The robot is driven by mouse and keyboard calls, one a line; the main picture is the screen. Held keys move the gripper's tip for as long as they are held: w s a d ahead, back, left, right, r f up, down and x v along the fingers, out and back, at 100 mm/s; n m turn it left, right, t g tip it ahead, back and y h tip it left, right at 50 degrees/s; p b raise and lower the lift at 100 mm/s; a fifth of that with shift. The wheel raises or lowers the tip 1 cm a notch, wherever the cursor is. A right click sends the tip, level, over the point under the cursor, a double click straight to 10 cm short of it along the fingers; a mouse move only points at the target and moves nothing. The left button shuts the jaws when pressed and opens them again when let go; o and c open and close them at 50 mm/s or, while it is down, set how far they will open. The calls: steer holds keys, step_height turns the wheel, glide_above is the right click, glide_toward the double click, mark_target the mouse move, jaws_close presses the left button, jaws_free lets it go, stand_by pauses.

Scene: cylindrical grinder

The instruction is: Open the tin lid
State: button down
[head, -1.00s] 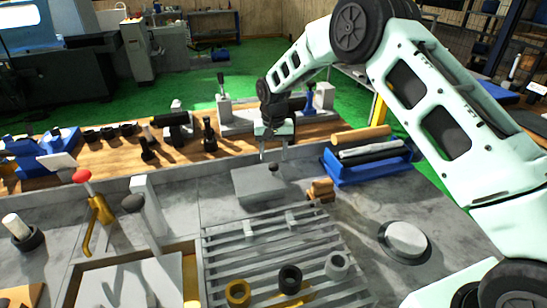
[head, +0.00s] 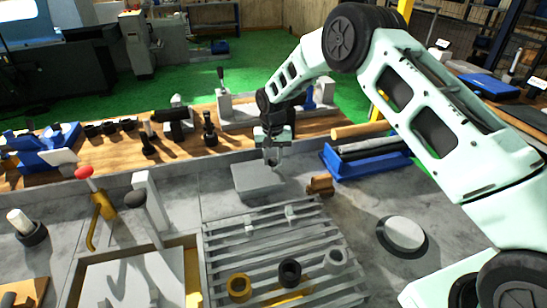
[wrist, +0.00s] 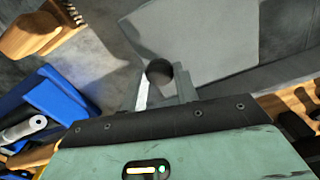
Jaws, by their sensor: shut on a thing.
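The tin (head: 256,181) is a flat grey box on the grey bench, behind the slatted grate. Its smooth grey lid also fills the upper middle of the wrist view (wrist: 205,32). A dark round knob (wrist: 158,70) sits between my fingers. My gripper (head: 273,161) is at the right rear part of the tin, pointing down, and is shut on the knob. In the head view the fingers hide most of the knob. The lid looks flat on the tin; I cannot tell whether there is a gap under it.
A wooden brush (head: 320,185) lies close to the right of the tin. A blue tray (head: 367,164) with rods stands further right. The slatted grate (head: 235,262) in front carries several rings and small blocks. A low wall and wooden bench (head: 120,165) run behind.

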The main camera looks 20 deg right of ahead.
steer(key=b, duration=0.4)
glide_above(234, 177)
steer(key=d, duration=0.1)
steer(key=shift+f, duration=0.1)
steer(key=shift+a, duration=0.45)
steer(key=c, duration=1.1)
jaws_free()
steer(key=shift+o, duration=0.2)
steer(key=shift+r, duration=0.2)
step_height(234, 177, up, 17)
steer(key=b, duration=0.4)
steer(key=shift+r, duration=0.15)
